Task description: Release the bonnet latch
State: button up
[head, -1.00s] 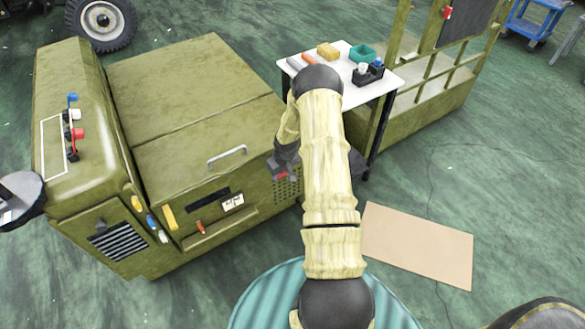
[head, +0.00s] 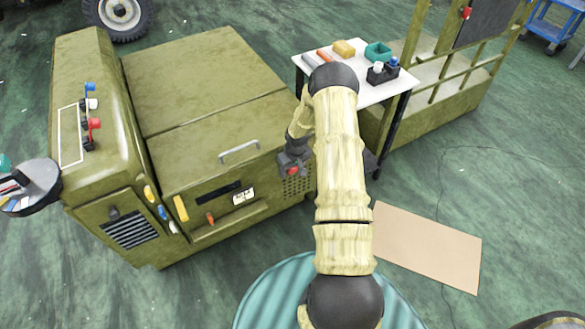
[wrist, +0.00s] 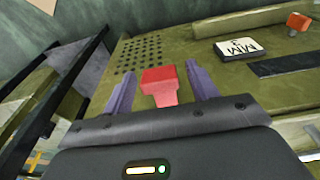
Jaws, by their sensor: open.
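The olive bonnet (head: 205,85) is a closed lid with a grey bar handle (head: 239,151) at its front edge. My gripper (head: 290,168) is at the right end of the front panel, by the perforated grille (head: 297,187). In the wrist view its two purple fingers (wrist: 160,86) are apart. A red block with a paler pink stem (wrist: 158,80), likely the latch, stands between them, with visible gaps on both sides. It also shows as a small red spot in the head view (head: 293,171). The stem's lower end is hidden behind the gripper body.
The front panel carries an orange lever (head: 210,218), a white label (head: 243,196) and a dark slot (head: 217,193). A white table (head: 377,95) with small items stands right of the bonnet. A cardboard sheet (head: 425,248) lies on open floor at right.

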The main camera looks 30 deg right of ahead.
jog(key=shift+r, duration=0.1)
notch_tip(320, 180, up, 17)
jog(key=s+p, duration=0.2)
jog(key=shift+s, duration=0.4)
dwell(0.3)
jog(key=s+a+r, duration=1.6)
jog(key=s+a, duration=0.2)
jog(key=s, duration=0.2)
notch_tip(320, 180, up, 16)
jog(key=p, duration=1.6)
jog(key=shift+w+r+t, duration=0.15)
jog(key=shift+t, duration=0.25)
